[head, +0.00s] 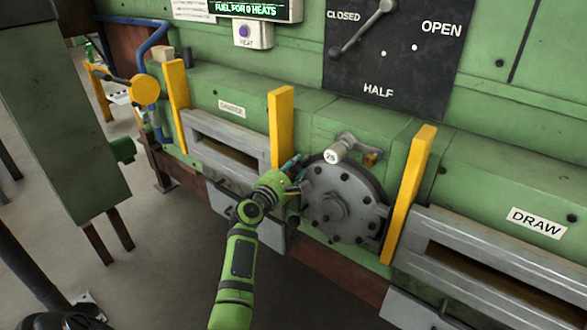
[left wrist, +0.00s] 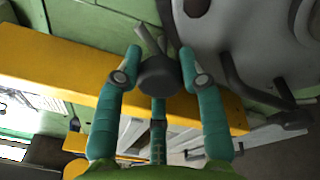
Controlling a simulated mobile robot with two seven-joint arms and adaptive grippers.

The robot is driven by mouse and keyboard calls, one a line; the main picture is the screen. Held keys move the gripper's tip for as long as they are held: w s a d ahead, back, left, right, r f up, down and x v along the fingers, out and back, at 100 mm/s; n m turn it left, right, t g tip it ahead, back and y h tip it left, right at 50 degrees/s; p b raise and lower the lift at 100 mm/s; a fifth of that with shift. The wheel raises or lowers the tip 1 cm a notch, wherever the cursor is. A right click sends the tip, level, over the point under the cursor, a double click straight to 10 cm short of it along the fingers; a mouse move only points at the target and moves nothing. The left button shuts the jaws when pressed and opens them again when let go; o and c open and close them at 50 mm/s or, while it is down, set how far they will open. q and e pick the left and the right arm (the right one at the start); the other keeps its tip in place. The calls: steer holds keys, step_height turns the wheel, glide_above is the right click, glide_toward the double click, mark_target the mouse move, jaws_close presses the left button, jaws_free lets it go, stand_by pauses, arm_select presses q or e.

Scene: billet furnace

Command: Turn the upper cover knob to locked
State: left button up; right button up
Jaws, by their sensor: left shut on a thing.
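The round grey cover (head: 345,205) with bolts around its edge sits in the green furnace wall; part of it also shows in the left wrist view (left wrist: 245,45). My left gripper (head: 296,172) is at the cover's upper left edge, beside a yellow post. In the left wrist view, the teal fingers of my left gripper (left wrist: 160,65) are closed around a dark round knob (left wrist: 158,76). A pale bar shows just beyond it. In the head view the knob is hidden by the gripper, and I cannot read its lock position. My right gripper is in neither view.
Yellow posts (head: 281,125) (head: 408,195) flank the cover. A grey handle tagged 29 (head: 340,147) projects above it. The CHARGE slot (head: 225,152) lies left, the DRAW slot (head: 480,275) right. A dark plate (head: 400,75) above carries a lever (head: 362,27) near CLOSED.

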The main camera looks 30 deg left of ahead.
arm_select(q)
steer(key=shift+f+m+b, duration=0.3)
steer(key=shift+m+b, duration=0.8)
steer(key=shift+b, duration=0.1)
steer(key=m+b, duration=0.4)
steer(key=m+t+h+b, duration=0.1)
steer(key=m+b, duration=0.3)
steer(key=m, duration=0.1)
steer(key=m+b, duration=0.4)
steer(key=m, duration=0.1)
steer(key=shift+a+t+h+b, duration=0.15)
steer(key=shift+t+h+b, duration=0.15)
steer(key=shift+t+h, duration=0.1)
steer(key=m+b, duration=0.1)
steer(key=m, duration=0.1)
steer(key=m+b, duration=0.1)
steer(key=shift+r+m+h+b, duration=0.25)
steer(key=shift+m+h+b, duration=0.05)
steer(key=shift+h+b, duration=0.1)
steer(key=shift+r+m, duration=0.15)
steer(key=shift+m, duration=0.35)
steer(key=shift+r+b, duration=0.1)
steer(key=shift+b, duration=0.2)
steer(key=o, duration=1.1)
steer(key=shift+o, duration=0.2)
steer(key=shift+f, duration=0.2)
